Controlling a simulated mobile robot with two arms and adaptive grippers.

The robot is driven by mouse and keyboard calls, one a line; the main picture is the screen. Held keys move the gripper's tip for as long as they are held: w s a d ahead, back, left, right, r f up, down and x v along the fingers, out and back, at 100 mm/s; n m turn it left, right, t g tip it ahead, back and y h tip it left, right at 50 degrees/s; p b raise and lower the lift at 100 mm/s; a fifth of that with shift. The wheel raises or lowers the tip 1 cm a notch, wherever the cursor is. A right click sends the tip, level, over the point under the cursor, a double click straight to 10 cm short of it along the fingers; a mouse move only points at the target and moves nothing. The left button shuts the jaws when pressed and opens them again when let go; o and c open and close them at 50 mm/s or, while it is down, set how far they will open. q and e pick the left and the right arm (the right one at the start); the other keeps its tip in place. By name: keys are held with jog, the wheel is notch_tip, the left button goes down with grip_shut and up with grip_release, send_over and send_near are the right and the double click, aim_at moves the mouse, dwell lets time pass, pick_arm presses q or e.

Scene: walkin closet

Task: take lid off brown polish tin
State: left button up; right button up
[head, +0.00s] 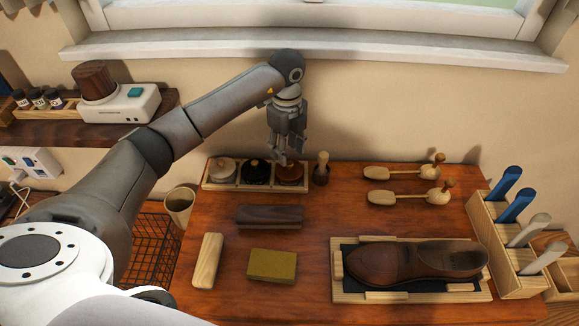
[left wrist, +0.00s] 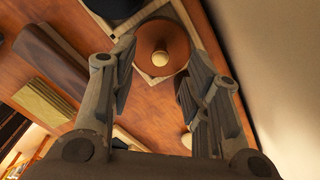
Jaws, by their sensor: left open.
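The brown polish tin (head: 291,176) sits at the right end of a wooden tray (head: 213,185) at the back of the table. Its round brown lid with a pale knob also shows in the left wrist view (left wrist: 162,38). The lid is on the tin. My left gripper (head: 285,158) points down close above the tin. In the left wrist view, its two fingers (left wrist: 157,72) are spread apart, with the lid just beyond the fingertips and nothing between them. The gripper partly hides the tin in the head view. My right gripper is not in view.
A round brush (head: 321,170) stands close to the right of the brown tin. A dark brush (head: 268,216) lies in front. A brown shoe (head: 410,263) rests on a stand at right.

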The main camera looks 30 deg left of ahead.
aim_at(289, 163)
pick_arm(q)
jog(key=f, duration=0.1)
jog(key=f+p, duration=0.1)
jog(key=f, duration=0.1)
jog(key=shift+s+d+f+p, duration=0.1)
jog(key=shift+d+f+p, duration=0.2)
jog(key=shift+f+p, duration=0.05)
jog(key=shift+f, duration=0.6)
jog(key=c, duration=0.9)
